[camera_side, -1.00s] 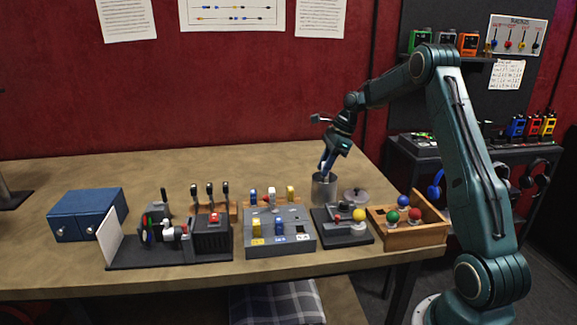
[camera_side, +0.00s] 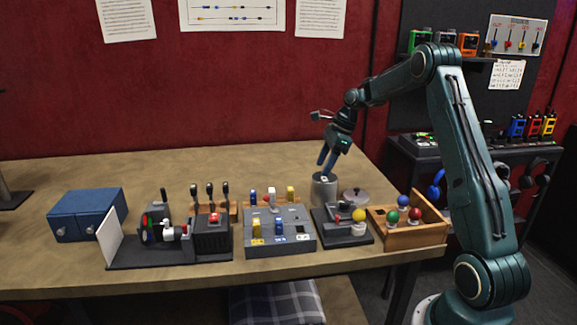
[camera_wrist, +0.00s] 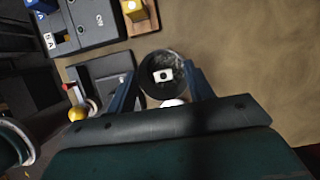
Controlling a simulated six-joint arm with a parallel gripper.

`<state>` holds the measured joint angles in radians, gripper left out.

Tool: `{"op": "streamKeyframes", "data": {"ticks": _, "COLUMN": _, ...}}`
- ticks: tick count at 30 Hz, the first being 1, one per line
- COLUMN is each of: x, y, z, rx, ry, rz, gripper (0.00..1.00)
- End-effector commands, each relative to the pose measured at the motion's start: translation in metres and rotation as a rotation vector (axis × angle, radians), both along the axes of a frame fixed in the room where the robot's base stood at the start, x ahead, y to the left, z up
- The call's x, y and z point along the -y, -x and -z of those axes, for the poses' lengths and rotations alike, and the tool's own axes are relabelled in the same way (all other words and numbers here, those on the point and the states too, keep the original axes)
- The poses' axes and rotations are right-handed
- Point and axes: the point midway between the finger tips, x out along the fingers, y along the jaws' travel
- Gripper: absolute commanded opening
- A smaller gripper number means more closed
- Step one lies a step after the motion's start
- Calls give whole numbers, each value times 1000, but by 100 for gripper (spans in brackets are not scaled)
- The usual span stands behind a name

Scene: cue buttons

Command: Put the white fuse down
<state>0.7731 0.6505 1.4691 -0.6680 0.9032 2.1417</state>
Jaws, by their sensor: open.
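The white fuse (camera_wrist: 162,75) is inside the grey metal cup (camera_side: 324,190). In the wrist view it shows as a small white end with a dark spot, within the rim of the cup (camera_wrist: 145,82). In the side view only a small pale bit of it shows at the cup's mouth. My gripper (camera_side: 327,164) is just above the cup with its fingers apart and empty. In the wrist view its two blue fingers stand on either side of the cup, clear of the fuse.
The grey fuse panel (camera_side: 292,243) with yellow and blue fuses stands left of the cup. A dark box with a yellow ball (camera_side: 359,215) is in front, and a wooden tray of balls (camera_side: 410,240) at the right. Table behind is bare.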

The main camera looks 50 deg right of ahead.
Motion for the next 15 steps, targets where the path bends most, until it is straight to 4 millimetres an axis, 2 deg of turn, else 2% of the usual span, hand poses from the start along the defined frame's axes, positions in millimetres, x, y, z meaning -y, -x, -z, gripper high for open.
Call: {"op": "streamKeyframes", "data": {"ticks": 15, "x": 1, "y": 0, "z": -54, "rx": 1, "ry": 1, "rz": 1, "gripper": 52}}
